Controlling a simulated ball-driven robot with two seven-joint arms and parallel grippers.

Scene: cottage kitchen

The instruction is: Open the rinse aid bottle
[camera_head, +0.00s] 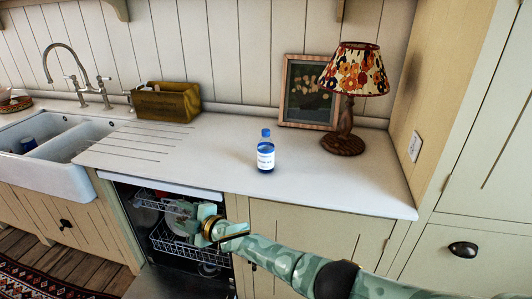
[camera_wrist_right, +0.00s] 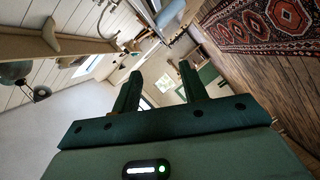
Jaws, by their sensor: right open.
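A blue rinse aid bottle (camera_head: 265,151) with a white label and a blue cap stands upright on the white countertop (camera_head: 223,171). My right gripper (camera_head: 184,214) is in front of the counter, below and left of the bottle, over the open dishwasher. It is apart from the bottle. In the right wrist view its two fingers (camera_wrist_right: 160,92) are spread with nothing between them. My left gripper is in neither view.
The dishwasher (camera_head: 165,251) is open with its racks showing. A sink (camera_head: 60,150) with a tap is at left. A wooden caddy (camera_head: 167,102), a framed picture (camera_head: 305,92) and a lamp (camera_head: 352,72) stand at the back. The counter around the bottle is clear.

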